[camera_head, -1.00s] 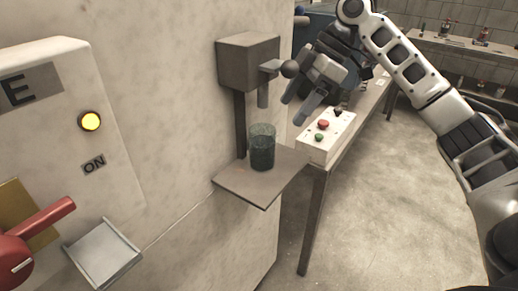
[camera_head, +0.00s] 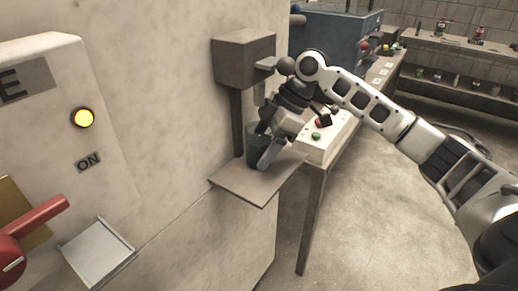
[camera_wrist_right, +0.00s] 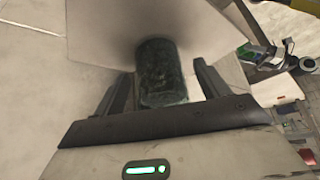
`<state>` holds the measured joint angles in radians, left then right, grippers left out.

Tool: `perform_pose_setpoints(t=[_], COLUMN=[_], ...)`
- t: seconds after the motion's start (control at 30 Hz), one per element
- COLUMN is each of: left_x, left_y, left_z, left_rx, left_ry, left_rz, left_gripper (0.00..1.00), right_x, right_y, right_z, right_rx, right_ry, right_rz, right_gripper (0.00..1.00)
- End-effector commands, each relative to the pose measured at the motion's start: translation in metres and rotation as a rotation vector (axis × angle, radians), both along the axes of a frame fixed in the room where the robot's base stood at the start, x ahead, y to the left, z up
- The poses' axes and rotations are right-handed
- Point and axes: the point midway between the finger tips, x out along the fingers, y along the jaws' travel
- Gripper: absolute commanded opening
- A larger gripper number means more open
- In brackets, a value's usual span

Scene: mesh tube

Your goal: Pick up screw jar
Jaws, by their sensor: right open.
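The screw jar (camera_head: 253,150) is a dark, greenish glass cylinder standing upright on a small metal shelf (camera_head: 240,184) under the dispenser. My right gripper (camera_head: 264,143) is at the jar in the head view and partly covers it. In the right wrist view the jar (camera_wrist_right: 161,72) stands between the two open fingers of my right gripper (camera_wrist_right: 162,88), with a small gap showing on the right side. The fingers are not closed on it. My left gripper is in neither view.
The grey dispenser box (camera_head: 243,59) hangs above the shelf, with a post behind the jar. A white control box (camera_head: 326,140) with red and green buttons sits on the table to the right. A panel with a red lever (camera_head: 40,215) is at the left.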

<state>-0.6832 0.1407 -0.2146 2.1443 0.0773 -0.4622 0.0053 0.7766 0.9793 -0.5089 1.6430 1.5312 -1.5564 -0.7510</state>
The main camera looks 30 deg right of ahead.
Motion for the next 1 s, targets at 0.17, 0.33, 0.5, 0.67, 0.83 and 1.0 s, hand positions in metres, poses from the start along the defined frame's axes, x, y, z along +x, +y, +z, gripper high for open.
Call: perform_pose_setpoints(t=[0.17, 0.33, 0.5, 0.67, 0.83, 1.0], left_x=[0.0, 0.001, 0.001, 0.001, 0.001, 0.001], left_y=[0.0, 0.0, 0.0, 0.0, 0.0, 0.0], left_z=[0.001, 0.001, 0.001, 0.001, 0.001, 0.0], left_rx=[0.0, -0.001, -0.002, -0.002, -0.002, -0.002], left_ry=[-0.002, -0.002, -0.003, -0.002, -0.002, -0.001], left_rz=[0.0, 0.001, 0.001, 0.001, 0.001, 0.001], left_gripper=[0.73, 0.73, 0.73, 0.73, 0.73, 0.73], right_x=[0.0, 0.0, 0.0, 0.0, -0.001, -0.003], right_y=[0.0, 0.0, 0.0, -0.001, -0.004, -0.01], right_z=[0.0, 0.0, 0.001, 0.002, 0.004, 0.011], right_rx=[0.0, 0.0, 0.0, 0.0, -0.001, 0.0], right_ry=[0.0, 0.0, -0.002, -0.002, -0.001, -0.001], right_rz=[0.0, 0.0, 0.0, 0.0, 0.0, 0.0], right_gripper=[0.6, 0.22, 0.18, 0.18, 0.18, 0.18])
